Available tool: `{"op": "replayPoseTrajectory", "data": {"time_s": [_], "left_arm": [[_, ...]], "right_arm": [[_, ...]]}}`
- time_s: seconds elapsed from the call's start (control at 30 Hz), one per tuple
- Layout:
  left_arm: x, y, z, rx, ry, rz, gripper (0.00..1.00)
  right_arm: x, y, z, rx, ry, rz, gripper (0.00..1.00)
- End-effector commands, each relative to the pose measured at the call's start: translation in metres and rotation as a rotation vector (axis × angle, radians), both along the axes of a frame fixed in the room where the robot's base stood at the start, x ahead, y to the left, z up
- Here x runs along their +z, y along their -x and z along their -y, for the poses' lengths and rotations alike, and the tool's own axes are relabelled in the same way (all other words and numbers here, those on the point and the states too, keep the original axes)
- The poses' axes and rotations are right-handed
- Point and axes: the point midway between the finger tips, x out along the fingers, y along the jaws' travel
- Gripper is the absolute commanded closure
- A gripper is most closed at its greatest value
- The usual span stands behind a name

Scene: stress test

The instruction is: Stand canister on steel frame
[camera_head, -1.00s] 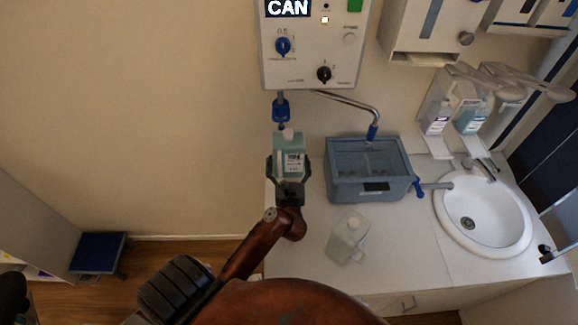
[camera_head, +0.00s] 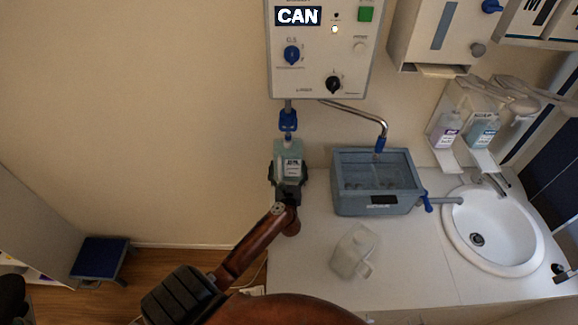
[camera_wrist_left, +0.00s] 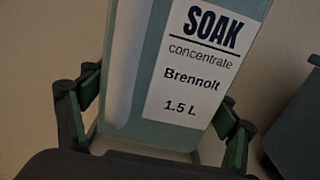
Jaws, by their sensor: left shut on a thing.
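The canister (camera_head: 289,160) is a pale teal bottle with a white label reading SOAK concentrate in the left wrist view (camera_wrist_left: 205,55). My left gripper (camera_head: 288,182) is shut around its lower part, with a finger on each side. The canister looks roughly upright in the head view, close below the blue fitting (camera_head: 288,120) under the wall unit. I cannot make out a steel frame; it may be hidden behind the canister or gripper. Whether the canister's base touches anything cannot be told. My right gripper is not in view.
The wall unit (camera_head: 318,75) marked CAN hangs above. A grey-blue tank (camera_head: 376,205) stands right of the canister on the white counter (camera_head: 410,270). A clear jug (camera_head: 352,252) stands nearer the front. A sink (camera_head: 510,235) is at the right.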

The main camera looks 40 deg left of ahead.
Motion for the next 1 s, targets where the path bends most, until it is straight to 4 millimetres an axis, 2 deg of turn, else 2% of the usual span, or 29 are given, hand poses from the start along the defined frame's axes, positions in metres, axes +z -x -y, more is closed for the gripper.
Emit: {"op": "replayPoseTrajectory", "data": {"time_s": [0.2, 0.6, 0.63, 0.87, 1.0], "left_arm": [[-0.016, -0.001, 0.001, -0.003, -0.005, 0.006, 0.77], [-0.019, -0.001, 0.001, -0.003, -0.004, 0.007, 0.77], [-0.024, 0.0, 0.002, -0.002, 0.002, -0.002, 0.17], [-0.024, 0.001, 0.002, -0.002, 0.001, -0.003, 0.02], [-0.024, 0.001, 0.002, -0.001, 0.001, -0.003, 0.02]], "right_arm": [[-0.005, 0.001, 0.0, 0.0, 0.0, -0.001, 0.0], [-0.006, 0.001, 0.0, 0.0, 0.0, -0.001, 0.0], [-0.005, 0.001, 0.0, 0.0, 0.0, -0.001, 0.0], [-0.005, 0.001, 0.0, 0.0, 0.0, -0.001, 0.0], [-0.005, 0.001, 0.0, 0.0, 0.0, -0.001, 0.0]]}}
